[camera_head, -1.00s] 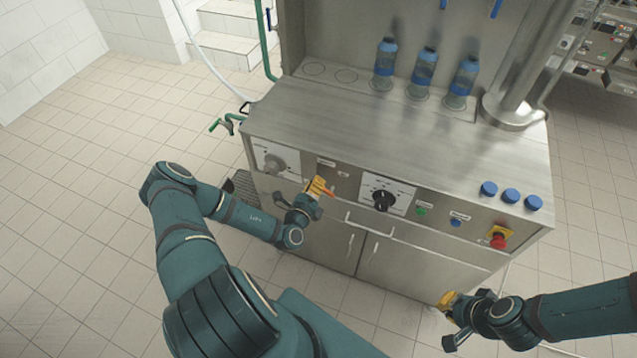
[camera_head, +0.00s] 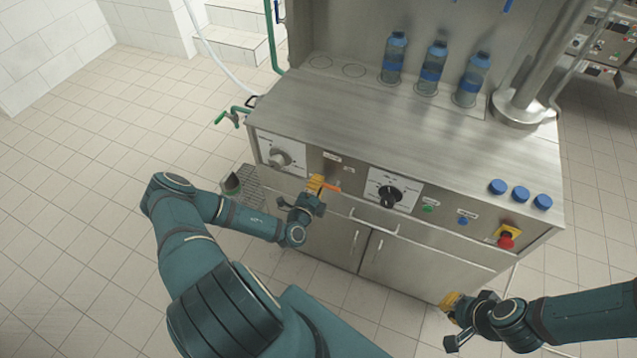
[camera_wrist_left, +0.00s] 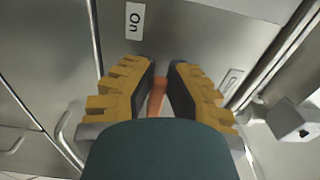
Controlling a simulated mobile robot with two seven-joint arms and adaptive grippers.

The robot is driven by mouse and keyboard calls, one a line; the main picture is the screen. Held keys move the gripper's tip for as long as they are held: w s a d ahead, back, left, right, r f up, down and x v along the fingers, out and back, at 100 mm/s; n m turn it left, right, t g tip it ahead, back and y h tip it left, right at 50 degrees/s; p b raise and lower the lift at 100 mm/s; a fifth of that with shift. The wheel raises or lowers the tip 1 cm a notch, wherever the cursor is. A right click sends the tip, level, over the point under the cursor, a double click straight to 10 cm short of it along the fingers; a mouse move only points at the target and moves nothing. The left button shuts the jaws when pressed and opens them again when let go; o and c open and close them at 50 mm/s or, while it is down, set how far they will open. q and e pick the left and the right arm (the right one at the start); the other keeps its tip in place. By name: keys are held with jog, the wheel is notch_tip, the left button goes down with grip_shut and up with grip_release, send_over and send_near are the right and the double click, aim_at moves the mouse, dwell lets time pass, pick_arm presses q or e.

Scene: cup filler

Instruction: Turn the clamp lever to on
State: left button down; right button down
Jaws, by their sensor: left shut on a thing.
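The clamp lever (camera_head: 331,187) is a small orange handle on the front panel of the steel machine, left of the middle dial. My left gripper (camera_head: 316,184) is at it, with yellow ridged fingers. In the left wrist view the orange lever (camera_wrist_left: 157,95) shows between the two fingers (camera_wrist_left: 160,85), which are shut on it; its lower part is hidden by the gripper. An "On" label (camera_wrist_left: 135,20) is on the panel above and left of the lever there. My right gripper (camera_head: 450,302) is low at the right, away from the panel; its finger gap is unclear.
The steel machine (camera_head: 350,115) carries several bottles and blue caps (camera_head: 520,194) on top. Its front has a grey knob (camera_head: 280,157), a black dial (camera_head: 389,195), buttons and a red emergency stop (camera_head: 507,237). Door handles (camera_head: 374,222) sit below. Tiled floor is open at left.

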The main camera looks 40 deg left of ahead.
dwell(0.3)
pick_arm(q)
jog(key=c, duration=1)
grip_release()
jog(key=shift+o, duration=0.2)
jog(key=v, duration=1.2)
jog(key=shift+d, duration=0.1)
